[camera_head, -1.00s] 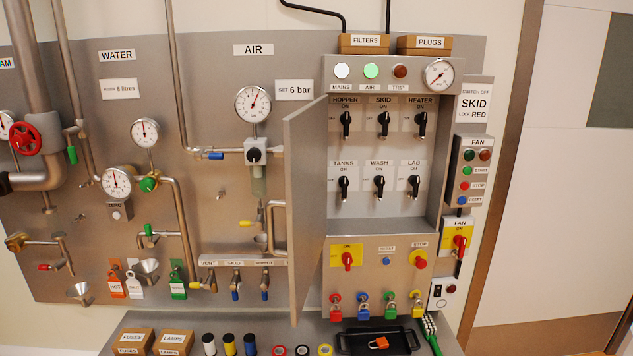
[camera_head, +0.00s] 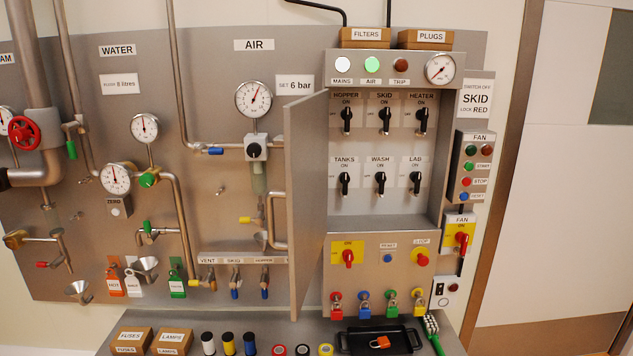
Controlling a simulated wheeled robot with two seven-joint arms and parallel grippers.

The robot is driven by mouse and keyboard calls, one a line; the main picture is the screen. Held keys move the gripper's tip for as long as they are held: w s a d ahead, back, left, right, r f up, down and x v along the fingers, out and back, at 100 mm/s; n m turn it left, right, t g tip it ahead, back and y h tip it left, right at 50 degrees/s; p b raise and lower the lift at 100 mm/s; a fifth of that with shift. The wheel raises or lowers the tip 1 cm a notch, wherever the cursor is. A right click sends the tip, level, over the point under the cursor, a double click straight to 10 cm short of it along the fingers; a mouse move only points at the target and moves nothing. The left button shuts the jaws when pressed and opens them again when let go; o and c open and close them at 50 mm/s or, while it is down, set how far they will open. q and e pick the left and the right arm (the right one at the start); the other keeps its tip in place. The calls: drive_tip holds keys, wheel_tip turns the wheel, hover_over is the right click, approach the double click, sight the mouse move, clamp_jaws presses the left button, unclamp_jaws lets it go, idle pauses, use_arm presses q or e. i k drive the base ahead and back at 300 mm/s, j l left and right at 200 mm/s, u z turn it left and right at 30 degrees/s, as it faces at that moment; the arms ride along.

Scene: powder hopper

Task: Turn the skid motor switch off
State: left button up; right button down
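The SKID switch (camera_head: 384,119) is a black rotary handle in the middle of the top row inside the open cabinet. Its handle stands about upright, towards the ON mark. The HOPPER switch (camera_head: 347,120) is to its left and the HEATER switch (camera_head: 422,119) to its right, both also upright. A sign (camera_head: 475,98) at the cabinet's right reads "switch off SKID, lock RED". A red padlock (camera_head: 336,307) hangs at the left of the row below the cabinet. Neither of my grippers is in view.
The cabinet door (camera_head: 307,205) stands open, jutting out at the cabinet's left. The TANKS (camera_head: 345,183), WASH (camera_head: 380,183) and LAB (camera_head: 414,183) switches form the lower row. A black tray (camera_head: 352,346) holding an orange padlock (camera_head: 380,342) lies on the shelf below.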

sight(385, 113)
drive_tip(key=i+j+z, duration=0.2)
drive_tip(key=j, duration=0.15)
drive_tip(key=i+j+z, duration=0.15)
drive_tip(key=j, duration=0.2)
drive_tip(key=i+j+z, duration=0.2)
drive_tip(key=j, duration=0.15)
drive_tip(key=j+z, duration=0.2)
drive_tip(key=j, duration=0.2)
drive_tip(key=i+j+z, duration=0.2)
drive_tip(key=j, duration=0.25)
drive_tip(key=l+u, duration=0.25)
drive_tip(key=l, duration=0.5)
drive_tip(key=l+u, duration=0.25)
drive_tip(key=l, duration=0.5)
